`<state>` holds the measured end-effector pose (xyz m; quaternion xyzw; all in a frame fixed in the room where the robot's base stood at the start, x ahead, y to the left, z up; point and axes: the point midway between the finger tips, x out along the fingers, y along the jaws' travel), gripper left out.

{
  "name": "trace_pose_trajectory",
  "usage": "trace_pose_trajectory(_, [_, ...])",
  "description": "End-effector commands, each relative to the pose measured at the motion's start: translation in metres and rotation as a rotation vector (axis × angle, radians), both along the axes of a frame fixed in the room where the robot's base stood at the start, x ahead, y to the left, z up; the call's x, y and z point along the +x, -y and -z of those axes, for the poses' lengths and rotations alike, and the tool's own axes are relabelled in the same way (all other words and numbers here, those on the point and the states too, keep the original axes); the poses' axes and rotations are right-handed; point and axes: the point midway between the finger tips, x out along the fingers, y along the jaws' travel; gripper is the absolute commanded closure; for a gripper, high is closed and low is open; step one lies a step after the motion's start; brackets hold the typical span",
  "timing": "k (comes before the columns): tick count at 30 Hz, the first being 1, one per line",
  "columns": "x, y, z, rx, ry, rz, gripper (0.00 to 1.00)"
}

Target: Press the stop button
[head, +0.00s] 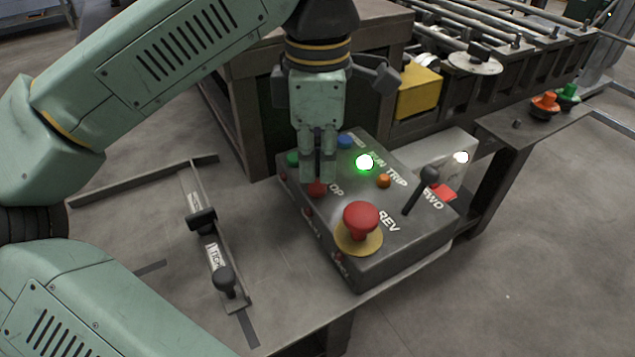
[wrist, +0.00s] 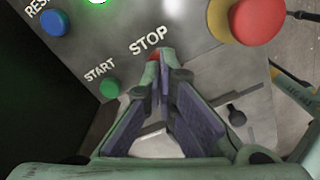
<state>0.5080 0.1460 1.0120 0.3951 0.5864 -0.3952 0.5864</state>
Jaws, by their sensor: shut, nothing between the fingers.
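The small red stop button (head: 317,190) is on the top of the grey control box (head: 405,240), partly hidden by my fingers. In the wrist view a sliver of the red stop button (wrist: 153,55) shows below the word STOP, right at my fingertips. My gripper (head: 318,178) is shut, empty and points down over the button. In the wrist view my gripper (wrist: 164,64) has its fingertips together at the button's edge. I cannot tell whether they touch it or whether it is pressed in. The green RUN lamp (head: 364,162) is lit.
A large red mushroom button (head: 361,219) on a yellow collar stands close to the right. The green start button (head: 293,159) and blue reset button (head: 345,141) are nearby. A black lever (head: 420,190) rises at the box's right. A slotted bar (head: 215,245) lies on the table at left.

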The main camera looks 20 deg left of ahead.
Motion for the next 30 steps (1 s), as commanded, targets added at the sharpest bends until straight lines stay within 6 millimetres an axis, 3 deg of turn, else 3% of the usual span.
trace_pose_trajectory(30, [0.000, 0.000, 0.018, 0.000, 0.000, 0.000, 1.00])
